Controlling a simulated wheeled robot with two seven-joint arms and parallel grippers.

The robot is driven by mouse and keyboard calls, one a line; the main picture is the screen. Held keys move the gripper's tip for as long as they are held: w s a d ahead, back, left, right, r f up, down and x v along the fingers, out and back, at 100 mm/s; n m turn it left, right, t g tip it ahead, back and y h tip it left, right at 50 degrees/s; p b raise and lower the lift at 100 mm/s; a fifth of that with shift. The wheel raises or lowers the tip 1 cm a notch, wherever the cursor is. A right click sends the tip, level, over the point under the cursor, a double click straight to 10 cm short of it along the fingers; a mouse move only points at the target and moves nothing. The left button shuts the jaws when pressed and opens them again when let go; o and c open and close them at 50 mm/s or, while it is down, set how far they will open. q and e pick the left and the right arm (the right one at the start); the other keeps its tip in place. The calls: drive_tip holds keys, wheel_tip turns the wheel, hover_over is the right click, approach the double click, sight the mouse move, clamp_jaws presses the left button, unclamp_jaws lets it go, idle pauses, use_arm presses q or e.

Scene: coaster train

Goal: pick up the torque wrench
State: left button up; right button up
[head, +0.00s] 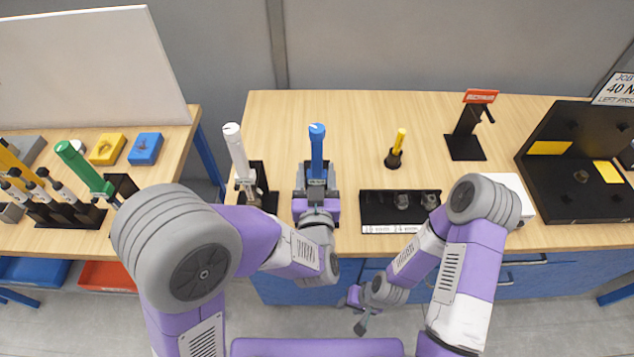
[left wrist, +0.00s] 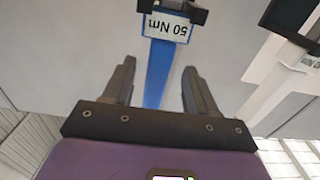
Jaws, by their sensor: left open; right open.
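A torque wrench with a blue handle (head: 317,150) stands upright on the main table. In the left wrist view its blue shaft (left wrist: 158,75) carries an upside-down "50 Nm" label. My left gripper (head: 316,184) is open at this wrench. In the left wrist view the open fingers (left wrist: 159,66) lie on either side of the shaft, with gaps showing; contact is not visible. A white-handled wrench (head: 237,150) stands in a holder just left. A green-handled tool (head: 82,166) leans on the left table. My right gripper (head: 362,312) is open and empty, low in front of the table.
A black tray (head: 376,213) with small parts lies right of the blue wrench. A yellow-handled tool (head: 398,144) stands behind it. A black stand with a red sign (head: 481,96) and a black case (head: 552,185) are further right.

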use_arm(q)
drive_tip(key=w, duration=0.5)
drive_tip(key=shift+d+f, duration=0.1)
drive_tip(key=shift+f, duration=0.2)
drive_tip(key=shift+c, duration=0.4)
clamp_jaws()
idle(0.6)
drive_tip(key=shift+w+r, duration=0.1)
drive_tip(key=shift+r, duration=0.05)
